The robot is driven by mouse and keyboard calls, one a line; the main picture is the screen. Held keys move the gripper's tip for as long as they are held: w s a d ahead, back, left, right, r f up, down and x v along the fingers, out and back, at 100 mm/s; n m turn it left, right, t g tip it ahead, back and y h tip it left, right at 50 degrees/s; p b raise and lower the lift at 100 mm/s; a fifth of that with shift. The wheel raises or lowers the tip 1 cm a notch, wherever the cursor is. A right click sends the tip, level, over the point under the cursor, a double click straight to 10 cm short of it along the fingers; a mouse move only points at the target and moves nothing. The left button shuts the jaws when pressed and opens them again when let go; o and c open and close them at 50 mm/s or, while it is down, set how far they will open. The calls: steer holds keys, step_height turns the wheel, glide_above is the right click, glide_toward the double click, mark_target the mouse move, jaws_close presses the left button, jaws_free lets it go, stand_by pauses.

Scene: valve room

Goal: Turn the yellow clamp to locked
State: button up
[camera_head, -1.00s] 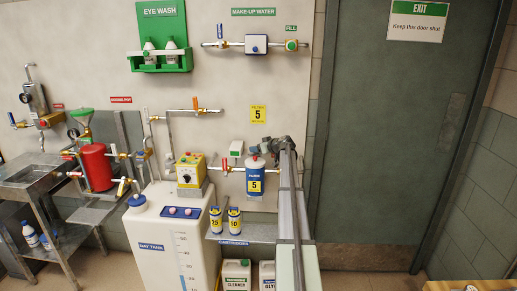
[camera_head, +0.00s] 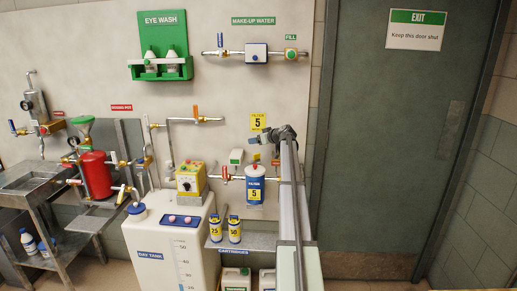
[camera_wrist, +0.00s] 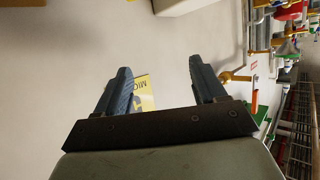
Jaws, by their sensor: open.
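My gripper (camera_wrist: 161,88) is open in the wrist view, with nothing between its two blue-grey fingers. In the head view my gripper (camera_head: 256,140) is small, just above the filter housing and in front of the wall. The blue-and-white filter housing (camera_head: 255,188), labelled 5, stands upright on the pipe, with a red button on top. I cannot surely make out a yellow clamp in either view; my arm covers the area right of the housing.
Two cartridges (camera_head: 234,229) stand on a shelf below. A day tank (camera_head: 165,240) is lower left. A grey door (camera_head: 400,150) is at right.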

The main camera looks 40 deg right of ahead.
steer(key=shift+r, duration=0.75)
steer(key=shift+c, duration=0.2)
